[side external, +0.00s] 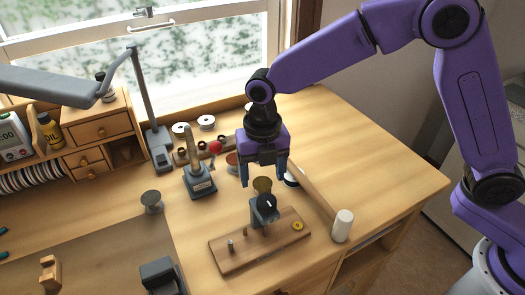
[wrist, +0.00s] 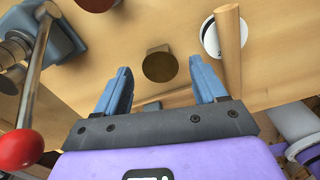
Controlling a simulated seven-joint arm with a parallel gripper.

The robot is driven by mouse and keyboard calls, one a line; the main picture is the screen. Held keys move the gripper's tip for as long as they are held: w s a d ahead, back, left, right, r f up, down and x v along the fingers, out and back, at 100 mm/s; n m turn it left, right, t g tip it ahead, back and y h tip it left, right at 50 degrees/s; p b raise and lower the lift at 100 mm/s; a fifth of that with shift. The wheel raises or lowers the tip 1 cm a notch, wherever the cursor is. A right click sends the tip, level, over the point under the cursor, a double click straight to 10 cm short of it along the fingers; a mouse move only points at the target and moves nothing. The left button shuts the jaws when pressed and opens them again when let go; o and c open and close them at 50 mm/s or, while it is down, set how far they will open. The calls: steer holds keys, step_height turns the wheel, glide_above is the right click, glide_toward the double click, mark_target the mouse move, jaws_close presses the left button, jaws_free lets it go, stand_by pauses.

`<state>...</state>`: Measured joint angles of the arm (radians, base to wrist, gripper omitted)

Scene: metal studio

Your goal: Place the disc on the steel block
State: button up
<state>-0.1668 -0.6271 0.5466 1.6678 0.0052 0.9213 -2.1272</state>
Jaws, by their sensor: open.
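A dull brass-brown disc (side external: 262,185) shows just below my gripper, behind the tool board. In the wrist view the disc (wrist: 160,66) lies beyond and between my fingertips, with a tan edge behind it. My gripper (side external: 263,182) is open and empty above the bench. Its two blue fingers (wrist: 165,82) show apart in the wrist view and do not touch the disc.
A press (side external: 199,182) with a red-knobbed lever stands left of my gripper. A grey round-topped piece (side external: 151,199) stands at left. The wooden board (side external: 235,259) has small pegs. The right bench top is clear.

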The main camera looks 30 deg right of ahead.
mark_target(263, 182)
step_height(263, 182, up, 12)
steer(key=shift+f, duration=0.25)
steer(key=s+d+f+m, duration=0.3)
steer(key=s+d+m, duration=0.7)
steer(key=s+d, duration=0.2)
steer(key=s+d+f+m, duration=0.3)
steer(key=s+d+m, duration=0.7)
steer(key=s+d, duration=0.3)
steer(key=shift+s+d+m, duration=0.15)
steer(key=shift+d+m, duration=0.25)
steer(key=shift+d, duration=0.05)
